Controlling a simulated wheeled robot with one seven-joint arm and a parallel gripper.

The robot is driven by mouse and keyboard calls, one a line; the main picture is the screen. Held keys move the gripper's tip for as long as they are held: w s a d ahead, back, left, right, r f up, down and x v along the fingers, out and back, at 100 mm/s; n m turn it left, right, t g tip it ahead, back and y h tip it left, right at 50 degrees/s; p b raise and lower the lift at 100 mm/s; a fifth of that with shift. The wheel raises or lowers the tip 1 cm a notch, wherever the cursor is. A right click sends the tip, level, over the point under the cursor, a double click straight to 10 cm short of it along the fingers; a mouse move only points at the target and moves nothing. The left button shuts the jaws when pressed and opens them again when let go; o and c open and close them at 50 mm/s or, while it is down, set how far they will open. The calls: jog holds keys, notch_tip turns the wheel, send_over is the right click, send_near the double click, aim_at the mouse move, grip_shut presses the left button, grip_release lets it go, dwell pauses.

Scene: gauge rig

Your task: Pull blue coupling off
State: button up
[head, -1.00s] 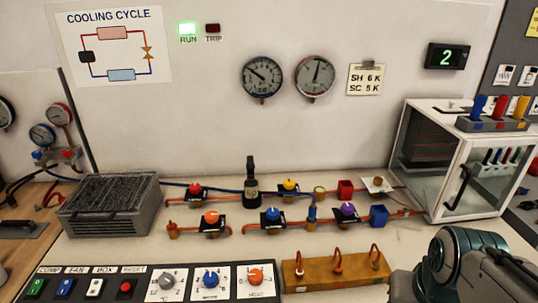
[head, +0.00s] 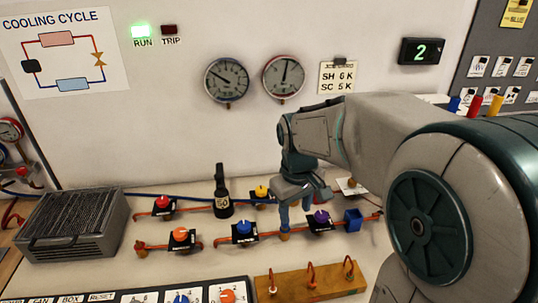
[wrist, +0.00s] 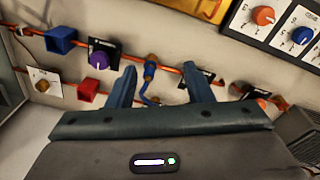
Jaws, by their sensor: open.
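The blue coupling (wrist: 150,72) sits on a brass fitting on the lower copper pipe, with a blue hose running from it. In the wrist view it lies between the lines of my two blue fingers, near their tips, and appears untouched. My gripper (wrist: 160,72) is open and empty. In the head view my gripper (head: 294,212) points down over the pipe, and its fingers mostly hide the coupling. The brass fitting (head: 284,235) shows just below the fingertips.
Valves with red (head: 163,203), orange (head: 180,234), blue (head: 243,228) and purple (head: 321,217) knobs sit on the pipes. A blue block (head: 353,220) is to the right. A wooden block with copper hooks (head: 311,283) stands in front. A black bottle-like part (head: 221,196) stands behind left.

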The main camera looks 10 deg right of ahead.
jog(key=w+a+f+n+g+p, duration=0.15)
jog(key=w+n+p, duration=0.25)
jog(key=w, duration=0.7)
jog(key=shift+g+h, duration=0.25)
jog(key=shift+h, duration=0.15)
jog(key=f, duration=0.4)
jog(key=d+f+p, duration=0.1)
jog(key=f, duration=0.4)
jog(key=s+d+f+p, duration=0.1)
jog(key=f, duration=0.3)
jog(key=shift+f, duration=0.3)
jog(key=c, duration=1)
grip_shut()
